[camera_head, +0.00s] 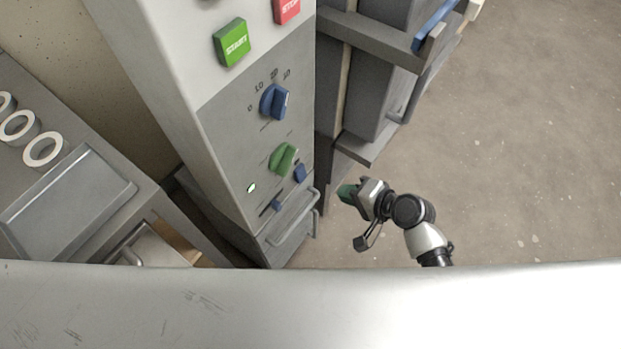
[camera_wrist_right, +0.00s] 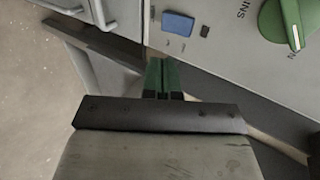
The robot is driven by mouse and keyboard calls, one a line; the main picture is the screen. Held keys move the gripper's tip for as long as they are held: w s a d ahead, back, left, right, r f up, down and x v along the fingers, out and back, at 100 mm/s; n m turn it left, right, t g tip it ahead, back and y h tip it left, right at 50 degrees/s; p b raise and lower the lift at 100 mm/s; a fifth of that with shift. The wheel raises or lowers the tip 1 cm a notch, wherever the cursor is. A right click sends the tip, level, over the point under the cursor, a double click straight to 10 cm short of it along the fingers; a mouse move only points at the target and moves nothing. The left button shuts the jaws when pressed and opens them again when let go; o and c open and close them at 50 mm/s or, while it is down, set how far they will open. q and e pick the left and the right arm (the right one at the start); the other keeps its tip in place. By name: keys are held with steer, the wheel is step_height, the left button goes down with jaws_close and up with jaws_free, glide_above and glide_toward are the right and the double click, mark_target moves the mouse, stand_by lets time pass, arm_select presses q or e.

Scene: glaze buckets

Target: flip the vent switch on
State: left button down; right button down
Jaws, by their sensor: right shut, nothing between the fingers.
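The control panel (camera_head: 222,122) fills the middle of the head view. A small blue switch (camera_head: 300,173) sits low on its right side, beside a green knob (camera_head: 283,158). No label reading vent is legible, so I cannot tell for certain which control is the vent switch. In the wrist view a blue switch (camera_wrist_right: 178,24) and a green knob (camera_wrist_right: 284,20) show beyond the fingers. My right gripper (camera_head: 347,192), with green fingertips, is to the right of the panel and apart from it. Its fingers (camera_wrist_right: 162,78) are shut and empty. My left gripper is out of view.
A handle (camera_head: 294,222) juts out below. Grey shelving (camera_head: 372,100) stands to the right. The floor (camera_head: 530,150) farther right is clear.

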mark_target(303, 178)
steer(key=x, duration=0.6)
steer(key=b+x, duration=0.1)
steer(key=x, duration=0.3)
steer(key=shift+w+a+r, duration=0.15)
steer(key=shift+r, duration=0.1)
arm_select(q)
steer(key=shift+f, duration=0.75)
arm_select(e)
steer(key=shift+w+a+f, duration=0.2)
steer(key=shift+w+a, duration=0.2)
steer(key=shift+a, duration=0.15)
steer(key=shift+f+b, duration=0.15)
steer(key=shift+b, duration=0.35)
steer(key=shift+w+a+y+b, duration=0.15)
steer(key=shift+y+b, duration=0.15)
steer(key=shift+b, duration=0.2)
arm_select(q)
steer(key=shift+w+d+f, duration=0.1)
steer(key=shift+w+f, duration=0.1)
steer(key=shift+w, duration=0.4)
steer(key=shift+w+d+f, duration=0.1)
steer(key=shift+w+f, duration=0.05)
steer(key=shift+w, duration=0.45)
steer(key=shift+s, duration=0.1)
